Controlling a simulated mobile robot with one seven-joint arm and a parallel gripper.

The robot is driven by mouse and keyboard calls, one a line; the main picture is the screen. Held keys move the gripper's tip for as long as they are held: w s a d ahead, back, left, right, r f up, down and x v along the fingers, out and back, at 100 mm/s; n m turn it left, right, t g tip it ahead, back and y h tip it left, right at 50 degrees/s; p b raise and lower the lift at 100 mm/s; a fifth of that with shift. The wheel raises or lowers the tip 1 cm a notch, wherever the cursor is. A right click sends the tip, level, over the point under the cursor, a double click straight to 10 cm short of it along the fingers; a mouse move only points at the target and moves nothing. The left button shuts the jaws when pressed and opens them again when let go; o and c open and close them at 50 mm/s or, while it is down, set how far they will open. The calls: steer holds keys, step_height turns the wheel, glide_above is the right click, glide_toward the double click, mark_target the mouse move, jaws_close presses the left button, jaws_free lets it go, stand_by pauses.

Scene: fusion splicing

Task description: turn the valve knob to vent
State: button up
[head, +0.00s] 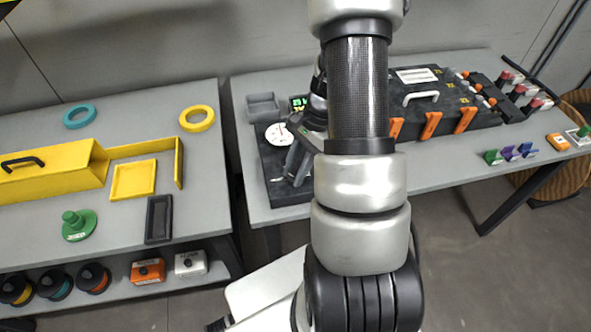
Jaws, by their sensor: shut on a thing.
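My gripper (297,172) points down at a dark panel (283,196) on the right-hand table, its fingers low over the panel. A round white dial gauge (279,134) with a red needle sits on the panel, just left of and behind my gripper. The gripper is shut on the valve knob, which the fingers and wrist largely hide. I cannot make out the knob's pointer or the vent mark. A small green-lit display (299,103) shows behind the wrist.
A grey tray (262,106) stands behind the gauge. A black case (440,98) with orange latches (432,125) lies right of my arm. Left across a gap, another table holds a yellow box (50,172), rings and a green knobbed piece (79,224).

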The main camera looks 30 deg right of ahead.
steer(key=shift+w+n+g+h, duration=0.15)
steer(key=shift+n+g+h, duration=0.35)
steer(key=shift+n, duration=1.4)
steer(key=o, duration=1)
steer(key=shift+o, duration=0.2)
steer(key=shift+r, duration=0.1)
steer(key=p+v, duration=0.1)
steer(key=v, duration=1.6)
steer(key=shift+w+d, duration=0.25)
steer(key=shift+w, duration=0.1)
